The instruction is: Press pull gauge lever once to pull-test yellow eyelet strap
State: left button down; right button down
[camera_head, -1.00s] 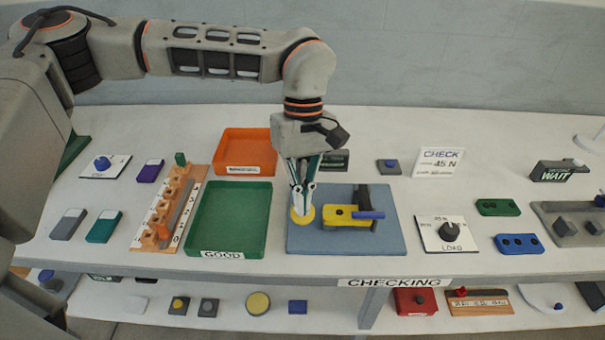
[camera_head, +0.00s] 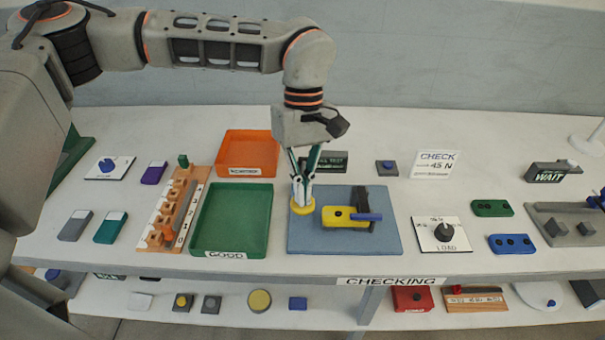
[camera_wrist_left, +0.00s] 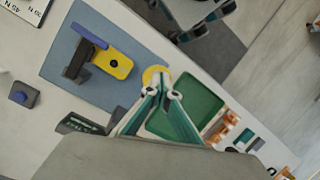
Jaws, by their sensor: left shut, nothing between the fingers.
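A blue base plate (camera_head: 390,240) carries a dark block (camera_head: 383,198), a blue bar (camera_head: 368,217) and a yellow strap piece (camera_head: 345,223) with a dark hole. A round yellow pad (camera_head: 303,207) is at the plate's left side; whether it joins the lever is not clear. My left gripper (camera_head: 301,194) points down with its fingertips shut and empty, at or just above the yellow pad. The left wrist view shows the yellow pad (camera_wrist_left: 155,75) right beside the fingertips and the yellow strap (camera_wrist_left: 118,66) farther off.
A green GOOD tray (camera_head: 230,248) stands close left of the plate, with an orange tray (camera_head: 249,136) behind. A dark test sign (camera_head: 325,162) stands behind the gripper. A LOAD dial (camera_head: 445,232) lies to the right. A CHECK 45 N card (camera_head: 436,164) stands at the back.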

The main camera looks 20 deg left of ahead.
pick_arm(q)
jog(key=shift+p+v, duration=1.35)
jog(key=shift+v, duration=0.2)
jog(key=shift+r, duration=0.1)
jog(key=shift+p+v, duration=0.75)
jog(key=shift+p, duration=0.25)
jog(key=shift+w+r, duration=0.1)
jog(key=shift+r, duration=0.45)
jog(key=shift+w+r, duration=0.1)
jog(key=shift+r, duration=0.05)
jog(key=v, duration=0.2)
jog(key=shift+w+r, duration=0.1)
jog(key=shift+r, duration=0.25)
